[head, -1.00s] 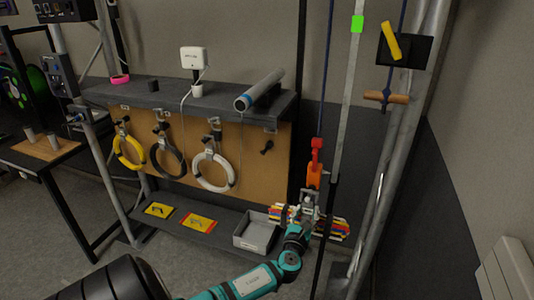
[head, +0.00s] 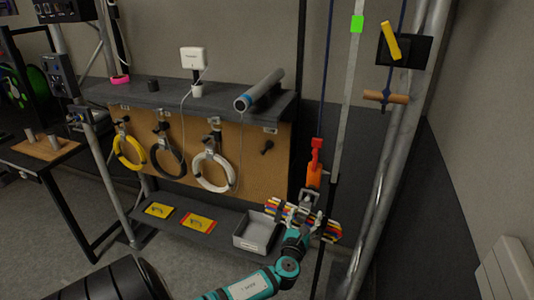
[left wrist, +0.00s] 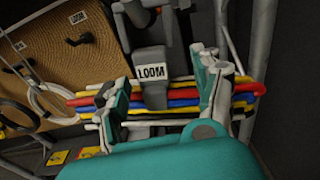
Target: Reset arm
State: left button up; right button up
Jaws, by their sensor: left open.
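My left gripper (head: 308,201) is at the right end of the low shelf, below the orange-red clamp on the rope. In the left wrist view, its two fingers (left wrist: 165,95) are spread apart. A loom of red, yellow, blue, black and white cables (left wrist: 180,96) runs across between and past the fingers; whether they touch it is unclear. A grey holder labelled LOOM (left wrist: 151,72) stands between the fingers, in front of the cables. The loom (head: 326,227) is tilted down to the right in the head view, partly hidden by the gripper. My right gripper is not in view.
A grey bin (head: 257,233) stands just left of my gripper. Yellow, black and white cable coils (head: 212,172) hang on the brown board. A dark vertical pole (head: 328,235) and truss tubes (head: 385,190) stand close on the right.

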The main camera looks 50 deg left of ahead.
pick_arm(q)
jog(key=v, duration=1)
jog(key=shift+r, duration=0.25)
jog(key=shift+d, duration=0.1)
jog(key=s+d+f+n+g+h, duration=0.1)
jog(key=s+f+n+g, duration=0.25)
jog(key=f, duration=0.65)
jog(key=s+d+f+n+g+h, duration=0.15)
jog(key=s+f+n, duration=0.3)
jog(key=f, duration=0.55)
jog(key=s+d+f+n+g+h, duration=0.1)
jog(key=s+f+n+g+h, duration=0.3)
jog(key=f, duration=0.7)
jog(key=s+d+f+n+g, duration=0.1)
jog(key=s+d+f+n, duration=0.3)
jog(key=s, duration=0.5)
jog(key=s+d+f+n+g+h, duration=0.1)
jog(key=s+d+f+n, duration=0.3)
jog(key=s, duration=0.6)
jog(key=s+d+f+n+g+h, duration=0.1)
jog(key=s+d+f+n+g, duration=0.2)
jog(key=s+f+n, duration=0.4)
jog(key=s+d, duration=0.1)
jog(key=s, duration=0.2)
jog(key=shift+f+n, duration=0.4)
